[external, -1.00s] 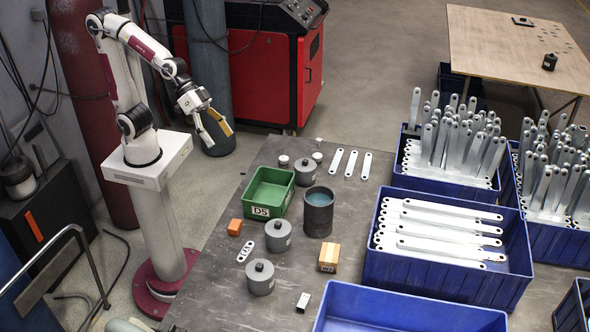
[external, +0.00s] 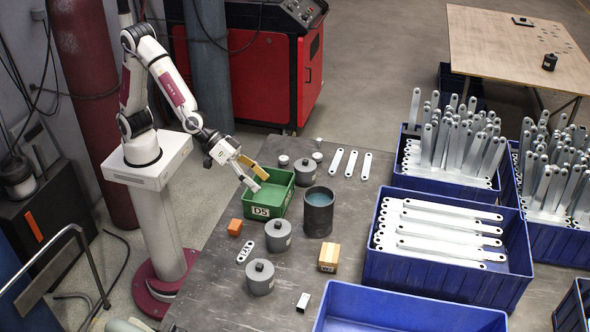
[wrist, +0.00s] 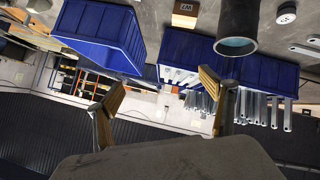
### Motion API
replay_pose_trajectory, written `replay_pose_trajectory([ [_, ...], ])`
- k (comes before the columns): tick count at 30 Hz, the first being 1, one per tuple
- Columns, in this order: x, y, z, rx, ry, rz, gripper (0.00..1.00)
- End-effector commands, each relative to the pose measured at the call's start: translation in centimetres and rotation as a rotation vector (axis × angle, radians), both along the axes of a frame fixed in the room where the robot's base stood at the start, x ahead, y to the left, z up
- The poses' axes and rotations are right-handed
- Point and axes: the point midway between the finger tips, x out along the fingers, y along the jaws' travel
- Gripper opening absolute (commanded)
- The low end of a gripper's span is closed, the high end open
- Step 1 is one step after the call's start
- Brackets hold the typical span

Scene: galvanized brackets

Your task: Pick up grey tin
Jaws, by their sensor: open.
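I cannot tell which one the task means. My gripper (external: 260,181) is open and empty, over the green bin (external: 258,211) labelled D5. It is apart from the tins. In the wrist view its two fingers (wrist: 163,90) are spread with nothing between them, and no lidded grey tin is clearly recognisable there.
A dark open cylinder (external: 318,212) stands right of the green bin. Blue crates (external: 440,273) of brackets fill the right side. The table's front-left is clear.

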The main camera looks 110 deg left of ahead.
Motion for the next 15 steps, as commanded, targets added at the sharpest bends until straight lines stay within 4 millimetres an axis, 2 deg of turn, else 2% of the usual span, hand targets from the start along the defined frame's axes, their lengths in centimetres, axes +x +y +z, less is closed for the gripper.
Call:
replay_pose_trajectory([
  [1,0.5,-0.4,-1.0,0.005,-0.001,0.014,0.82],
  [6,2.0,-1.0,-3.7,0.022,-0.02,0.073,0.82],
  [15,3.6,-1.7,-8.9,0.078,-0.052,0.181,0.82],
])
